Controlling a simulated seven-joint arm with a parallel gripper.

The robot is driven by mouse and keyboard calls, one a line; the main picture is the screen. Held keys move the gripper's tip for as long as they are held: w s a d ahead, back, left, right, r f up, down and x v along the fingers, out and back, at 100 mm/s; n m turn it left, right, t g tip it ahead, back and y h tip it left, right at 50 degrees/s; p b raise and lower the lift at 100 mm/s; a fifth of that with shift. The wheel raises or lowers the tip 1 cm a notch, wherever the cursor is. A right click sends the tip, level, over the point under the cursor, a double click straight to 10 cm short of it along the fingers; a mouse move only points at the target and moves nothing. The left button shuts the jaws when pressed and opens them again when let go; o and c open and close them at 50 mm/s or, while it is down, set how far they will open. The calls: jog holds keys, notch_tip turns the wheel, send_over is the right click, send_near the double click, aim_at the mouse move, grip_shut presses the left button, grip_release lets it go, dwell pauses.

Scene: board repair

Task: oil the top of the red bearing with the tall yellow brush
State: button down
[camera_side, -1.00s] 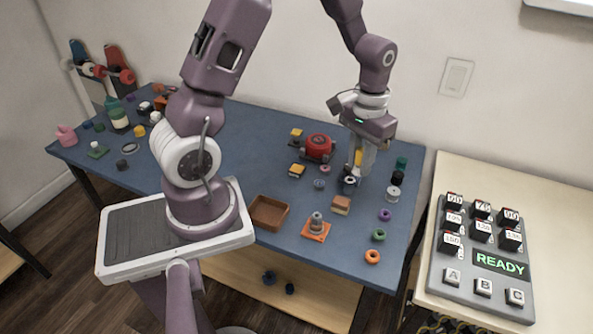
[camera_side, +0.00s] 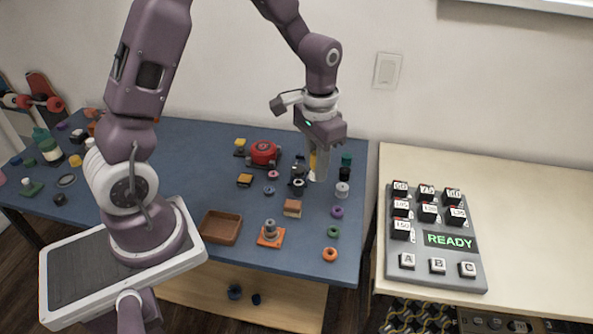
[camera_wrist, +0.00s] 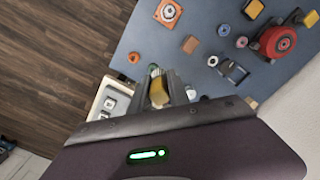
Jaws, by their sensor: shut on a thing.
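The red bearing (camera_side: 264,153) is a round red housing on a dark base, standing at the back middle of the table. It also shows at the upper right of the wrist view (camera_wrist: 278,41). My gripper (camera_side: 318,172) is to the right of the bearing, pointing down, apart from it. It is shut on the yellow brush (camera_wrist: 158,93), whose yellow part shows between the fingers; a little yellow also shows in the side view (camera_side: 313,160).
A dark holder (camera_side: 297,182) stands left of my gripper. Green, black and white spools (camera_side: 343,190) stand to its right. A wooden block (camera_side: 292,208), an orange-based part (camera_side: 270,234) and a brown tray (camera_side: 221,228) are in front. Several coloured rings lie at the right edge.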

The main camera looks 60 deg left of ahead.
jog(key=shift+a, duration=0.1)
jog(key=a+f, duration=0.3)
jog(key=a, duration=0.4)
send_over(246, 177)
notch_tip(246, 177, down, 8)
jog(key=shift+s+f, duration=0.1)
jog(key=shift+f, duration=2.95)
jog(key=shift+f, duration=0.6)
